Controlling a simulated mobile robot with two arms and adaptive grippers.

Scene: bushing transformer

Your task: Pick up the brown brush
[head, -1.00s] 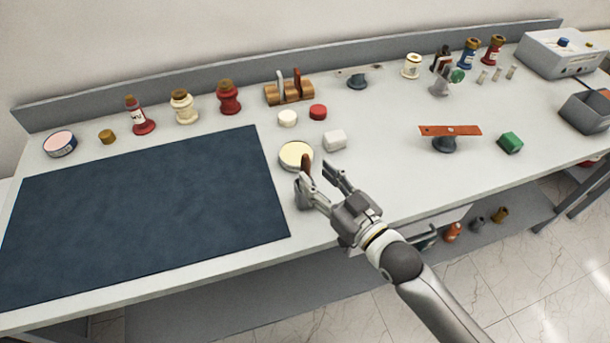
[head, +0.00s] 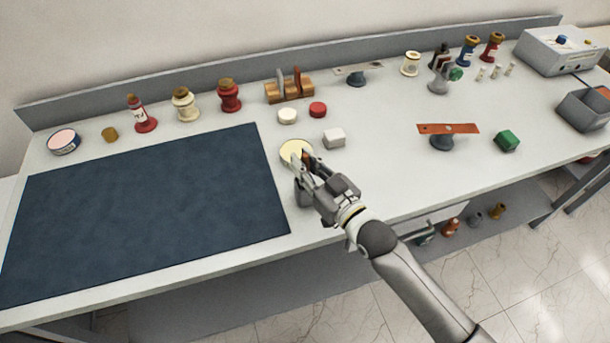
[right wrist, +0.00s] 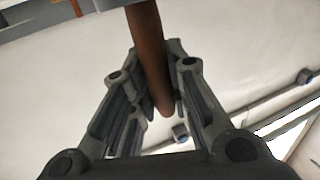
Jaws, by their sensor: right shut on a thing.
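The brown brush (right wrist: 147,45) shows in the right wrist view as a brown handle running down between my right gripper's fingers. In the head view a small brown part of the brush (head: 307,157) shows at the fingertips, over the round cream-topped tin (head: 291,149). The rest of the brush is hidden by the gripper. My right gripper (head: 308,168) is shut on the handle, just in front of the tin; it also shows in the right wrist view (right wrist: 158,95). Whether the brush touches the tin cannot be told. My left gripper is not in view.
A dark blue mat (head: 140,215) covers the left of the bench. A white block (head: 334,137), a white lid (head: 287,116) and a red lid (head: 318,109) lie near the tin. An orange strip on a stand (head: 447,128) stands to the right. The front centre-right is bare.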

